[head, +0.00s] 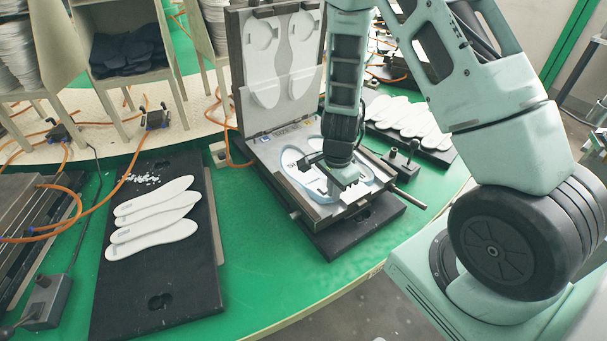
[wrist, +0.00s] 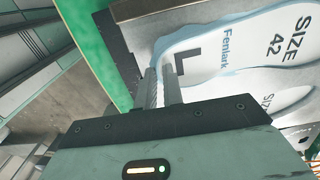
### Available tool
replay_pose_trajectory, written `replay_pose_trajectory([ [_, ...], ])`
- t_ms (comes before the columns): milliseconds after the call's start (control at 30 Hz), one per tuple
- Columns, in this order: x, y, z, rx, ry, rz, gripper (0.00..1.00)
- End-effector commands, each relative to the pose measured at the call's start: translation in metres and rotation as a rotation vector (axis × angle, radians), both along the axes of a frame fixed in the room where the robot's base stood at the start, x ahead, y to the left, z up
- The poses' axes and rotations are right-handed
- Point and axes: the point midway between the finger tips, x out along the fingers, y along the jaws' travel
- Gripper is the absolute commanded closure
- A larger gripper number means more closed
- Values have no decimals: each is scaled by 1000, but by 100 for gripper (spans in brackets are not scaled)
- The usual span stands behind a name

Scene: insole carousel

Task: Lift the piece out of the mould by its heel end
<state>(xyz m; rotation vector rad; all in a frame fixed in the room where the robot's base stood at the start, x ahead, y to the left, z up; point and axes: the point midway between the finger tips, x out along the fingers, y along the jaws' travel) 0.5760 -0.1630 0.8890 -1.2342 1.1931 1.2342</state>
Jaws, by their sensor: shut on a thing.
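The open mould (head: 320,210) sits on the green table, its lid (head: 285,95) tilted up behind it. In the mould lies the piece (head: 293,160), pale insole shapes with a light blue rim. The piece also shows in the wrist view (wrist: 235,50), with "Fenlark" and "SIZE 42" printed on it. My gripper (head: 338,187) is low over the near part of the mould. In the wrist view my gripper (wrist: 161,75) has its two fingers close together at one end of the piece, shut on its edge. The exact grip is partly hidden by the fingers.
A black board (head: 160,280) at the left carries several white insoles (head: 153,225) and small white scraps. Another black tray with several insoles (head: 405,118) stands at the back right. Orange hoses (head: 100,205) run over the table at the left. A small lever device (head: 402,160) stands just right of the mould.

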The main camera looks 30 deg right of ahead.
Motion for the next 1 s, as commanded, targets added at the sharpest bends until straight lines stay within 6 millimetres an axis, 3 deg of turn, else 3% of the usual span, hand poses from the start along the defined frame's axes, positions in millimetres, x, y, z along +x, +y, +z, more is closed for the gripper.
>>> replay_pose_trajectory([
  [500,0,0,27,0,0,-1,100],
  [1000,0,0,32,0,0,-1,100],
])
